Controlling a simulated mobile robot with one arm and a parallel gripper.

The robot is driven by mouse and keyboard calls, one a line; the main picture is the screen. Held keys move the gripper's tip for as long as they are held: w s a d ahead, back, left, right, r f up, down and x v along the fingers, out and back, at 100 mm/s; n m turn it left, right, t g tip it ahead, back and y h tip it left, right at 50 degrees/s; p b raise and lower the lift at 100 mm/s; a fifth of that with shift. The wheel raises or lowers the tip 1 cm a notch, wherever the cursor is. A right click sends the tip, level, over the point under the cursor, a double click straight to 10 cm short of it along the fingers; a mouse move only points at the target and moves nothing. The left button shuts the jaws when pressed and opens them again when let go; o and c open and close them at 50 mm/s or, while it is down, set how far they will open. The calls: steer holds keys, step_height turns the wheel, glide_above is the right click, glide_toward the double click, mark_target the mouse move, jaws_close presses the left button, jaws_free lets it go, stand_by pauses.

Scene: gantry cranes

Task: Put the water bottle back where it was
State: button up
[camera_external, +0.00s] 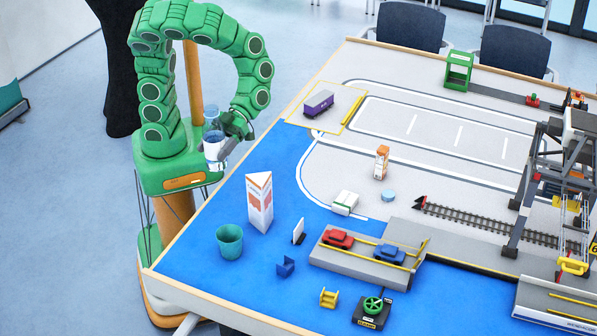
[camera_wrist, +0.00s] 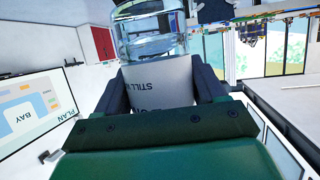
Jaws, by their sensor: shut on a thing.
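The water bottle (camera_external: 212,140) is clear with a white label and is held off the table, beside the table's left edge and close to my green arm. My gripper (camera_external: 225,150) is shut on it. In the wrist view the bottle (camera_wrist: 155,50) stands between the two dark fingers of my gripper (camera_wrist: 163,92), which press on its label. The label lettering is upside down in that view.
The table's blue area (camera_external: 190,262) holds a teal cup (camera_external: 229,241), a three-sided card (camera_external: 259,202) and a ramp with red (camera_external: 338,238) and blue cars (camera_external: 390,253). A purple container (camera_external: 319,103) sits near the back left. Model cranes (camera_external: 565,190) stand at right. Blue surface left of the card is clear.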

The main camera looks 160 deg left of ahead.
steer(key=s+a+n+t+y, duration=0.3)
steer(key=s+a, duration=0.4)
steer(key=a, duration=0.2)
steer(key=s+a+n+t+y, duration=0.2)
steer(key=s+a+n+y, duration=0.15)
steer(key=s+a, duration=0.45)
step_height(320, 180, down, 11)
steer(key=w+a, duration=0.2)
steer(key=shift+h, duration=0.25)
steer(key=shift+w+a+f, duration=2.4)
steer(key=shift+f, duration=0.2)
steer(key=shift+w+a+f, duration=2.35)
steer(key=shift+a+f, duration=0.05)
steer(key=shift+f, duration=1.6)
steer(key=shift+f, duration=0.15)
steer(key=o, duration=1.2)
